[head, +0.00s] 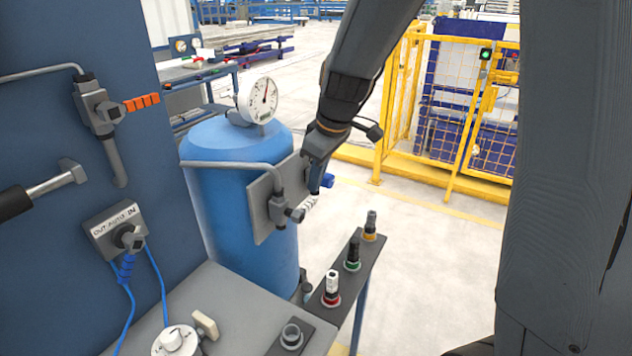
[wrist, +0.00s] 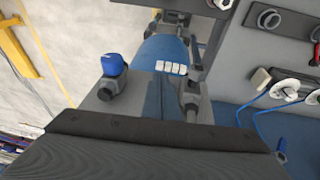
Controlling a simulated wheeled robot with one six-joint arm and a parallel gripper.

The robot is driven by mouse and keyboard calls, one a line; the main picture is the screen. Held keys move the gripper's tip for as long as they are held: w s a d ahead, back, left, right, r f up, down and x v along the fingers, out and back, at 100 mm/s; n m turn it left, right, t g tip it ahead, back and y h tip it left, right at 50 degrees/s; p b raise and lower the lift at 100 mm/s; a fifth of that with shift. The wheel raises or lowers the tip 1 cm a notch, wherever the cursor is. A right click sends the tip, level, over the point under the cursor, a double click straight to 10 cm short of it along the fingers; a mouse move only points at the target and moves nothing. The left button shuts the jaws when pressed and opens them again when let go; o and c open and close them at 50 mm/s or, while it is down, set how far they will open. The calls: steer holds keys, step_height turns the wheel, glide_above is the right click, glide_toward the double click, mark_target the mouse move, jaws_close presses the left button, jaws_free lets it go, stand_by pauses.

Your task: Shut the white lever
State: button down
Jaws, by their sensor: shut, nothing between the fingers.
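The white lever (head: 309,203) is a short ribbed handle on the right-hand valve of a grey plate (head: 263,212) by the blue tank. In the wrist view the white lever (wrist: 171,67) shows as a row of white ribs sticking out sideways beside its grey valve (wrist: 190,97). My gripper (head: 315,187) is shut and empty, pointing down close to the white lever. In the wrist view its fingertips (wrist: 166,82) appear just below the lever. I cannot tell whether they touch it. A blue lever (head: 328,181) sits close by on the same plate, partly behind my gripper.
The blue tank (head: 222,195) with a round gauge (head: 258,99) stands behind the plate. An orange lever (head: 142,102) is on the blue panel at left. A narrow shelf (head: 347,274) with several knobs lies below right. Open floor and a yellow fence (head: 463,180) are beyond.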

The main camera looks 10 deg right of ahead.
steer(key=d+r+b, duration=0.2)
steer(key=d+r, duration=0.1)
steer(key=r, duration=0.8)
steer(key=shift+s, duration=0.45)
steer(key=shift+d, duration=0.1)
